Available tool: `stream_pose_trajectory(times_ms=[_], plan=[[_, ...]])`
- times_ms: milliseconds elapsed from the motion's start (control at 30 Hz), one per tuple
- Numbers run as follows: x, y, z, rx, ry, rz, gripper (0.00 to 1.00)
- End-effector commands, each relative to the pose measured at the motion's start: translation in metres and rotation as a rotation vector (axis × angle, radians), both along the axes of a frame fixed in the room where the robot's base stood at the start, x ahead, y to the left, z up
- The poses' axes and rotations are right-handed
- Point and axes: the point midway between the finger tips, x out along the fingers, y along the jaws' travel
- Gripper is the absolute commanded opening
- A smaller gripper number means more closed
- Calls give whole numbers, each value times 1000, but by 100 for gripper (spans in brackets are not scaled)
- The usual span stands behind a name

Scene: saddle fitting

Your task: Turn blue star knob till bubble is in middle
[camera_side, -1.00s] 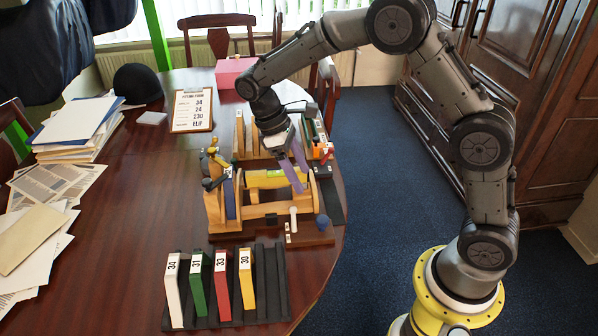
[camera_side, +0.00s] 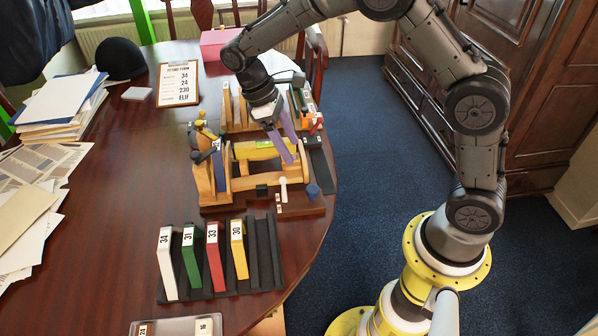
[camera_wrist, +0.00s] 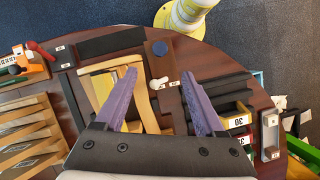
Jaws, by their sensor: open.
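The blue knob (camera_side: 313,190) stands at the right front end of the wooden fitting jig (camera_side: 212,185); in the wrist view the blue knob (camera_wrist: 159,48) shows from above as a dark round cap beside a white-headed pin. My gripper (camera_side: 290,160) has two purple fingers, apart and empty, over the right part of the jig. In the wrist view my gripper (camera_wrist: 158,75) has its tips spread, with the knob beyond them, untouched. A yellow-green strip (camera_side: 262,144) lies on the jig's yellow part; I cannot make out a bubble.
A black rack (camera_side: 262,250) with numbered white, green, red and yellow blocks stands in front of the jig. A grey tray (camera_side: 175,328) is at the front edge. A second rack with tools (camera_side: 305,105) is behind. Papers (camera_side: 40,205) cover the table's left.

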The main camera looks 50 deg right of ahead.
Motion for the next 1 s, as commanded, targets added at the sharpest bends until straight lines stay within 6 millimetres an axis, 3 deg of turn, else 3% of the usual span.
stream_pose_trajectory(times_ms=[167, 700, 1000], plan=[[-8, -4, -18, -1, 5, -1, 71], [-41, -21, -108, -1, 3, 0, 71], [-47, -24, -126, -1, 2, 0, 71]])
